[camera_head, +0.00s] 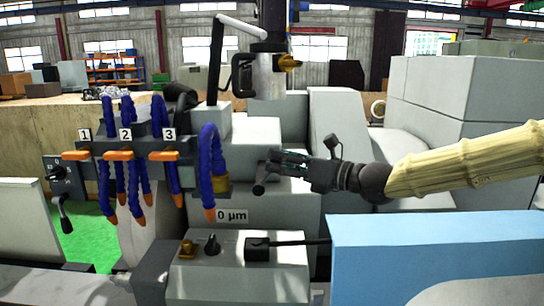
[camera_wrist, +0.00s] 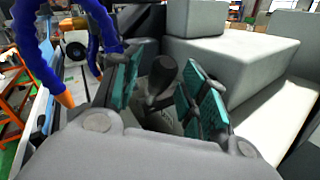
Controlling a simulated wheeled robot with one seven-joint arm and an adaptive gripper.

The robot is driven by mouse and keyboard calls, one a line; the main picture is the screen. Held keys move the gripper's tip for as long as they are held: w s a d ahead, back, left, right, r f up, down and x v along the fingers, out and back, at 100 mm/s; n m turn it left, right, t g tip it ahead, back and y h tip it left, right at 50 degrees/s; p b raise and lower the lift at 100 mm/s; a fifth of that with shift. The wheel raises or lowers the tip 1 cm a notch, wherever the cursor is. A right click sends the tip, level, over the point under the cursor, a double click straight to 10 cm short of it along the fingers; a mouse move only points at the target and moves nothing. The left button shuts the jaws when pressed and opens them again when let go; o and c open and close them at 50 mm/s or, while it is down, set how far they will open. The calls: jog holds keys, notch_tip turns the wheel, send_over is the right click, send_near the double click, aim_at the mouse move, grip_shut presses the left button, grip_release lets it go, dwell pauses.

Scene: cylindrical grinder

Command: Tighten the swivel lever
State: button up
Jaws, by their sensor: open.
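A small lever with a dark rounded handle (camera_wrist: 162,75) stands between the two finger pads in the wrist view; I take it to be the swivel lever. In the head view its dark handle (camera_head: 260,188) shows at the left of my fingertips, in front of the grey machine body. My gripper (camera_head: 283,163) reaches in from the right. Its teal-padded fingers (camera_wrist: 162,92) are open on either side of the handle, with a visible gap to each pad. The lower part of the lever is partly hidden by my gripper.
Blue coolant hoses (camera_head: 208,160) with orange tips hang left of my gripper. A control box (camera_head: 240,270) with knobs sits below. A light-blue cover (camera_head: 430,255) lies under my arm. Grey blocks (camera_wrist: 235,55) stand close on the right in the wrist view.

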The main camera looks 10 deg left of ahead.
jog(key=shift+x, duration=1.1)
jog(key=shift+d, duration=0.1)
